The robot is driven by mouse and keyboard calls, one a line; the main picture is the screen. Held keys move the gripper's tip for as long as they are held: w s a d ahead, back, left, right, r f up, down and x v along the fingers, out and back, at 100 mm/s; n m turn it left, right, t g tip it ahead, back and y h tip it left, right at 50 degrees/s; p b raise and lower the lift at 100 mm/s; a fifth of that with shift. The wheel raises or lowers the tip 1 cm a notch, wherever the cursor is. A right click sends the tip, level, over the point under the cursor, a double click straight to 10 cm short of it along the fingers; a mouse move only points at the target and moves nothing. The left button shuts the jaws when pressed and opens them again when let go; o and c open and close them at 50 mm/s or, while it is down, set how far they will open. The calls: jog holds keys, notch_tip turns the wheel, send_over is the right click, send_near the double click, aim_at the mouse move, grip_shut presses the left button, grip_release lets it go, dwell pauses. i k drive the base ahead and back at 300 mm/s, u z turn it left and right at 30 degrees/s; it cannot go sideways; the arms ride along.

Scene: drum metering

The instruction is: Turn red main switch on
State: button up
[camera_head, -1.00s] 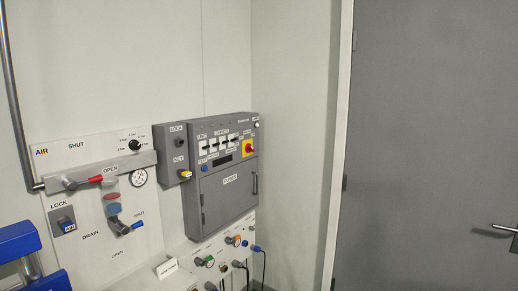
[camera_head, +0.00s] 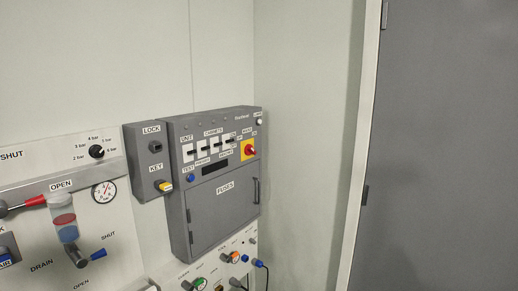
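The red main switch (camera_head: 250,149) is a small red rotary knob on a yellow plate (camera_head: 243,155). It sits at the upper right of the grey electrical cabinet (camera_head: 222,205), above the door marked FUSES. Small labels surround the plate, but the knob's exact position is too small to tell. My gripper is not in view, and nothing touches the switch.
Left of the cabinet is a grey box with LOCK and KEY labels and a yellow key knob (camera_head: 165,186). Further left is an air panel with a red-handled lever (camera_head: 30,202) and a gauge (camera_head: 104,191). A grey door (camera_head: 440,150) stands right.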

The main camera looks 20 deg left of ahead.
aim_at(248, 150)
jog(key=u, duration=0.2)
jog(key=i, duration=1.15)
jog(key=u, duration=0.45)
